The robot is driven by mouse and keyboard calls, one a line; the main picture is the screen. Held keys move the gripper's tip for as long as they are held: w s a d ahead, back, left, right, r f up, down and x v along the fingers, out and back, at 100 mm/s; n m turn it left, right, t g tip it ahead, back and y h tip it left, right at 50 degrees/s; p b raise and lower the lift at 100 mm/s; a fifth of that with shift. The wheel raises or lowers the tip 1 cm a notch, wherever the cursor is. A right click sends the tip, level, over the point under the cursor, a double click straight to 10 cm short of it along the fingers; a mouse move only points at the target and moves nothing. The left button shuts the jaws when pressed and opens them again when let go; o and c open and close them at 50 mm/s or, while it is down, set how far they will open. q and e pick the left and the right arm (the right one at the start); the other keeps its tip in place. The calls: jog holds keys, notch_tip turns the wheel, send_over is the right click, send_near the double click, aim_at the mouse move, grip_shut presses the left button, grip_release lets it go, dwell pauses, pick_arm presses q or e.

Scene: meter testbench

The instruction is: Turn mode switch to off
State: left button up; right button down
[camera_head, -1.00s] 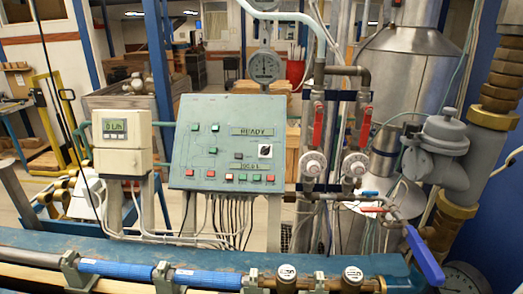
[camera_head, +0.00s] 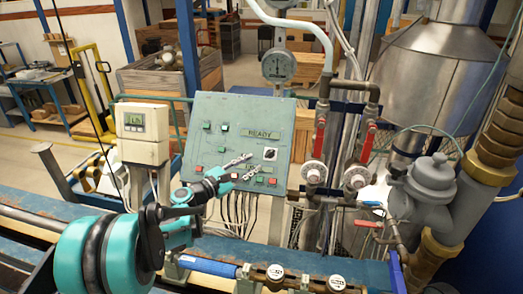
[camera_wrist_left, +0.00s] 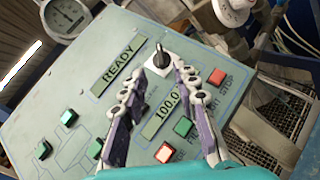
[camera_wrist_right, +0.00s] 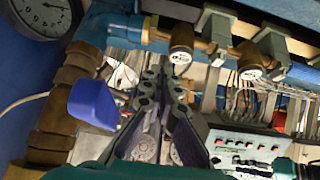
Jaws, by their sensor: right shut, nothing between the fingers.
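The mode switch (camera_head: 270,154) is a black rotary knob on a white square plate, on the right side of the green control panel (camera_head: 205,108). In the left wrist view the knob (camera_wrist_left: 161,56) stands just beyond and between my fingertips. My left gripper (camera_head: 243,166) is in front of the panel, its fingers spread and pointing at the switch; it also shows open and empty in the left wrist view (camera_wrist_left: 156,78). It appears apart from the knob. My right gripper (camera_wrist_right: 163,75) shows only in the right wrist view, fingers together with nothing between them.
A READY display (camera_head: 261,134) and several red and green buttons surround the switch. Red-handled valves (camera_head: 320,140) and pipes stand right of the panel. A meter box (camera_head: 142,122) is to its left. A blue pipe bench (camera_head: 345,272) runs along the front.

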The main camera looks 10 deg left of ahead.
aim_at(268, 155)
pick_arm(q)
jog(key=x, duration=0.7)
jog(key=shift+w+d, duration=0.2)
jog(key=shift+d, duration=0.05)
grip_shut()
